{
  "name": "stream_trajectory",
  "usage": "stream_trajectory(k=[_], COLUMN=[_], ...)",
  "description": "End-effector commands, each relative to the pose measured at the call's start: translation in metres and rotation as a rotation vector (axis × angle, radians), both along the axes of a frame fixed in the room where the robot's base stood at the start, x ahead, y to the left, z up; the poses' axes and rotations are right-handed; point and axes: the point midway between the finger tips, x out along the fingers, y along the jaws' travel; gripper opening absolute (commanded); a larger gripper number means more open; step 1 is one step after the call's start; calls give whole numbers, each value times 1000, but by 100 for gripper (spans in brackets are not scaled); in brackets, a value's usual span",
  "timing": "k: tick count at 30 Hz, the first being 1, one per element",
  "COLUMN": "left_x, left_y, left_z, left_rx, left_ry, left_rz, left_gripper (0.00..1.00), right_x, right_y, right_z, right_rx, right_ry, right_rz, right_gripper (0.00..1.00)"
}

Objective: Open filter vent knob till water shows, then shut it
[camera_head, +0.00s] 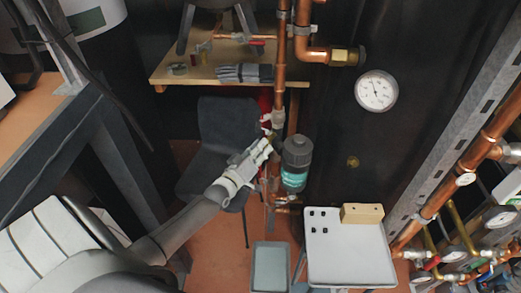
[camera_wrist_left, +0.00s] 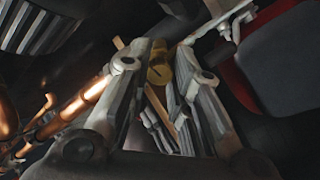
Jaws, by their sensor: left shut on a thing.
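The filter (camera_head: 296,152) stands upright on the copper pipework in the middle of the head view, with a dark grey cap and a clear bowl of teal liquid. My left gripper (camera_head: 264,147) is just left of its cap. In the left wrist view my left gripper (camera_wrist_left: 162,66) is shut on a small brass knob (camera_wrist_left: 159,72), which sits between the fingertips. In the head view the fingers hide this knob. I cannot tell whether any water shows at the vent. My right gripper is not in view.
A pressure gauge (camera_head: 376,91) is on the dark wall at right. A wooden shelf (camera_head: 190,78) holds grey gloves (camera_head: 245,73). A dark chair (camera_head: 212,150) stands behind my left arm. Below the filter are a grey tray (camera_head: 270,268) and a white table (camera_head: 350,255) with a wooden block (camera_head: 362,213).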

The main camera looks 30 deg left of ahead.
Motion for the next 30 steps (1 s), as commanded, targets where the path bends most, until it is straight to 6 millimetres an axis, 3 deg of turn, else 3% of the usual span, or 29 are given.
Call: stream_trajectory(k=[12, 28, 29, 30], left_x=[0, 0, 0, 0], left_y=[1, 1, 1, 1], left_z=[1, 1, 1, 1], left_rx=[-179, -200, -200, -200], left_ry=[-7, -7, -7, -7], left_rz=[1, 1, 1, 1], left_gripper=[0, 0, 22, 27], right_x=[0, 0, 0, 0], right_y=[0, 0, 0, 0], right_z=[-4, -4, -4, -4], right_rx=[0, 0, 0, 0], right_ry=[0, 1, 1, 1], right_rz=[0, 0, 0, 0], right_gripper=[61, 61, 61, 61])
